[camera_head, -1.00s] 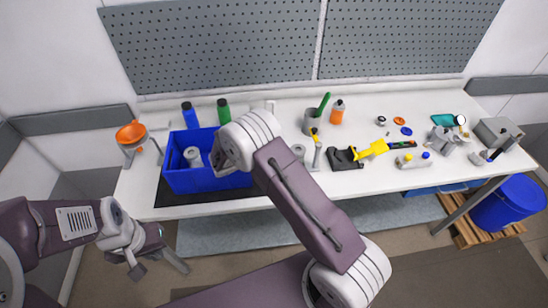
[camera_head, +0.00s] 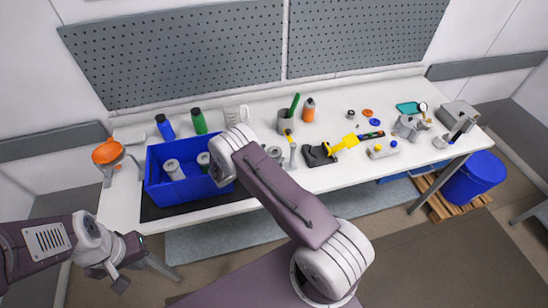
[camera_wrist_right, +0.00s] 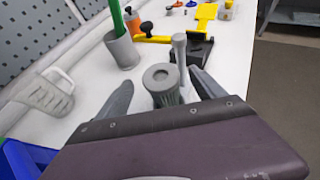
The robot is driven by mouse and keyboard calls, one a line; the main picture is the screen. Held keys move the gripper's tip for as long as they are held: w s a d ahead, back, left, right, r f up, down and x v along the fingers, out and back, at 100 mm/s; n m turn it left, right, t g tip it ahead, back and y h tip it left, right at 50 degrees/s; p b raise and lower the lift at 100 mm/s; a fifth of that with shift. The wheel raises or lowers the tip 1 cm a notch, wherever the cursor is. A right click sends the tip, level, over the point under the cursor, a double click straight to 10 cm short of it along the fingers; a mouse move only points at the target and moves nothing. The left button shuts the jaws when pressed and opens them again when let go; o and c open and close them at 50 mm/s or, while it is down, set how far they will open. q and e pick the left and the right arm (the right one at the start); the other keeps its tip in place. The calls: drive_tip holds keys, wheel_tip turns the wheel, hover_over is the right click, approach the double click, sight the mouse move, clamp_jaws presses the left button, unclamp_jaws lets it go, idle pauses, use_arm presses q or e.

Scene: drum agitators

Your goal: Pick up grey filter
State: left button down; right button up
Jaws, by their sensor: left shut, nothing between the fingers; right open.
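A grey ribbed filter (camera_wrist_right: 163,84) with a round hole in its top stands upright on the bench, between the fingers of my right gripper (camera_wrist_right: 160,92) in the right wrist view. The fingers are open, one on each side; I cannot tell whether they touch it. In the head view the filter (camera_head: 273,152) is partly hidden by my right arm, and the right fingertips cannot be made out. More light grey cylinders (camera_head: 174,169) stand in the blue bin (camera_head: 176,200). My left gripper (camera_head: 117,281) is shut and empty, low in front of the bench's left end.
A grey cup (camera_wrist_right: 121,50) with a green-handled thing stands behind the filter. A grey upright tool (camera_wrist_right: 180,57) and a black holder (camera_head: 318,155) are close to its right. Bottles stand behind the bin.

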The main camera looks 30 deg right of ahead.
drive_tip(key=shift+w+d+f, duration=0.15)
drive_tip(key=shift+d+f, duration=0.1)
drive_tip(key=shift+d, duration=0.2)
drive_tip(key=shift+a+r, duration=0.1)
drive_tip(key=c, duration=0.9)
clamp_jaws()
